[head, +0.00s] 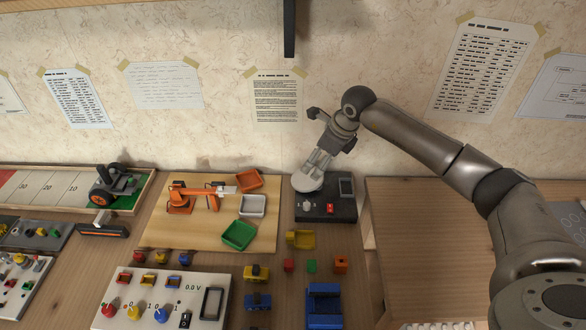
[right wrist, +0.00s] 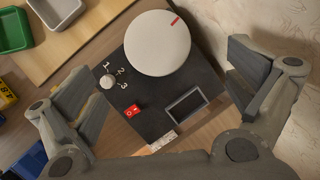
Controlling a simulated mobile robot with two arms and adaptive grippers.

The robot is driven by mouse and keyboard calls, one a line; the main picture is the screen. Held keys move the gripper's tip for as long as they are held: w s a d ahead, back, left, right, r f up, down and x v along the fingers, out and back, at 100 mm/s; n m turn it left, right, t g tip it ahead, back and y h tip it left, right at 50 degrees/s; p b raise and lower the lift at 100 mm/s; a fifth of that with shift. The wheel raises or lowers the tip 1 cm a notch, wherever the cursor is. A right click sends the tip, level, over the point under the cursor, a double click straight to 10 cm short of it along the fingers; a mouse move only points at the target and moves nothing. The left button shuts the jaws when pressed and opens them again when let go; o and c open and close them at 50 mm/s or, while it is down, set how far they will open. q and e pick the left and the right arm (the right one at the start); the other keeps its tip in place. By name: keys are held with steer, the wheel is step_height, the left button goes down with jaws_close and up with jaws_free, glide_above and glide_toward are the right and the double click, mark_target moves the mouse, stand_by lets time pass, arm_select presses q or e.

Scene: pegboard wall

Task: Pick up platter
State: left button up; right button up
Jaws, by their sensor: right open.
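The platter (right wrist: 158,43) is a white round disc with a small red mark on its rim. It sits on top of a black device (right wrist: 180,118) that has a knob, a red switch and a small screen. In the head view the platter (head: 307,182) is partly covered by my right gripper (head: 318,166), which points down over it. In the right wrist view my right gripper (right wrist: 163,64) is open, with one finger on each side of the device and nothing between them held. Contact with the platter cannot be told. My left gripper is not in view.
A wooden board (head: 160,232) with an orange toy arm and an orange, a white and a green tray (head: 239,235) lies to the left. A raised wooden surface (head: 430,225) stands to the right.

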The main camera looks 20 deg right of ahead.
steer(key=b, duration=0.3)
glide_above(308, 177)
steer(key=s+d, duration=0.1)
steer(key=s, duration=0.1)
steer(key=f, duration=0.4)
steer(key=shift+s+f, duration=0.15)
steer(key=shift+s, duration=0.05)
steer(key=shift+w+f, duration=0.2)
steer(key=shift+f, duration=0.05)
steer(key=shift+w+a+f+b, duration=0.1)
steer(key=shift+a+f+b, duration=0.05)
steer(key=shift+f+b, duration=0.35)
steer(key=b+x, duration=0.2)
steer(key=x, duration=0.1)
steer(key=shift+f, duration=0.35)
steer(key=shift+w+a+f+b, duration=0.1)
steer(key=shift+w+f+b, duration=0.05)
steer(key=shift+f+b, duration=0.15)
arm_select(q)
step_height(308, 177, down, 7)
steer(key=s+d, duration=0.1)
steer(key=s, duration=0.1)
arm_select(e)
steer(key=shift+r, duration=0.15)
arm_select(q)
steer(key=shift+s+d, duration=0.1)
arm_select(e)
steer(key=c, duration=0.9)
